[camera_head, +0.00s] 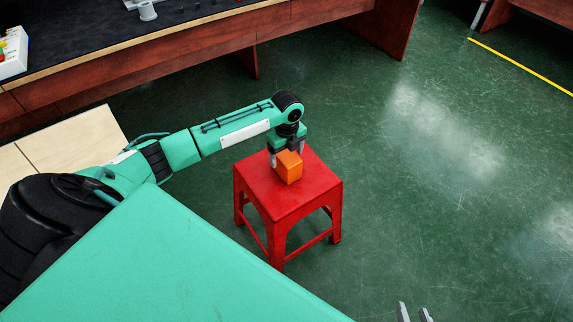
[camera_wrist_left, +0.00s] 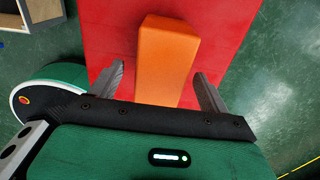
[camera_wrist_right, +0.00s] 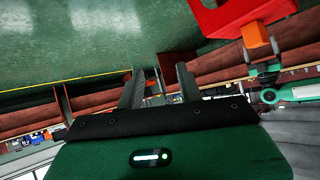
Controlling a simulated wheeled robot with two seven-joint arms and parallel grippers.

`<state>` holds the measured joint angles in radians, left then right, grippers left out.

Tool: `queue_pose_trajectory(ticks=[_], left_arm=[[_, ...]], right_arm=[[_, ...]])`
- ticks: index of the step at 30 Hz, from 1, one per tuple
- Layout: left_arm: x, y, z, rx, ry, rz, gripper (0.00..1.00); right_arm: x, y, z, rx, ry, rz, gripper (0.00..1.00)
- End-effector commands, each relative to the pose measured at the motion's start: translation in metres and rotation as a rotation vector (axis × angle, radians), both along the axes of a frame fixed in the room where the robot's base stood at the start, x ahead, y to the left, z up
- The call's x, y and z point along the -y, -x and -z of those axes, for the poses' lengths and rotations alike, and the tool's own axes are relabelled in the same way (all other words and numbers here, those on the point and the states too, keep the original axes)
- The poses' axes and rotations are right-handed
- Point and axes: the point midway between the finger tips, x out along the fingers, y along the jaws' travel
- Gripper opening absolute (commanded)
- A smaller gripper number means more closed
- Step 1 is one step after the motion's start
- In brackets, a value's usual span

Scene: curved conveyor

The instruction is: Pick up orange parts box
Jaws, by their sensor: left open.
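The orange parts box (camera_head: 289,167) sits on top of the red stool (camera_head: 311,189). My left gripper (camera_head: 287,150) is over the box, pointing down. In the left wrist view the box (camera_wrist_left: 166,60) lies between the two open fingers of my left gripper (camera_wrist_left: 162,80). A gap shows beside the left finger, and the right finger is close to the box. Part of the box is hidden behind the gripper body. My right gripper (camera_head: 413,313) shows only its fingertips at the bottom edge of the head view. In the right wrist view (camera_wrist_right: 160,80) its fingers are apart and empty.
A long wooden bench with a dark top (camera_head: 120,37) runs along the back left. A pale wooden surface (camera_head: 75,141) is at the left. Green floor (camera_head: 430,190) right of the stool is clear. A yellow line (camera_head: 520,66) crosses the floor at upper right.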

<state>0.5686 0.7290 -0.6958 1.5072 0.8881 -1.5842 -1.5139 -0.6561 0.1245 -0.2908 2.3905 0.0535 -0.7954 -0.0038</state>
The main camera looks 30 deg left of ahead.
Motion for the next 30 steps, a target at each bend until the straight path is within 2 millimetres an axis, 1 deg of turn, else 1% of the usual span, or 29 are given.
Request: queue_pose_trajectory(ticks=[5,15,19,26,29,30], left_arm=[[-0.001,0.0,0.011,-0.002,-0.001,-0.001,0.8],[-0.003,-0.002,0.048,-0.001,0.0,0.0,0.8],[-0.003,-0.002,0.054,0.0,-0.001,-0.001,0.8],[-0.003,-0.002,0.054,0.0,-0.001,0.0,0.8],[-0.003,-0.002,0.054,0.0,-0.001,0.0,0.62],[-0.003,-0.002,0.054,0.0,-0.001,0.0,0.54]], right_arm=[[-0.006,-0.001,0.001,0.031,-0.02,-0.005,0.36],[-0.027,-0.005,-0.002,0.175,-0.11,-0.013,0.36],[-0.03,-0.006,-0.005,0.198,-0.124,-0.013,0.36],[-0.03,-0.006,-0.006,0.202,-0.126,-0.014,0.36],[-0.03,-0.006,-0.005,0.201,-0.126,-0.014,0.36],[-0.03,-0.006,-0.005,0.201,-0.126,-0.014,0.36]])
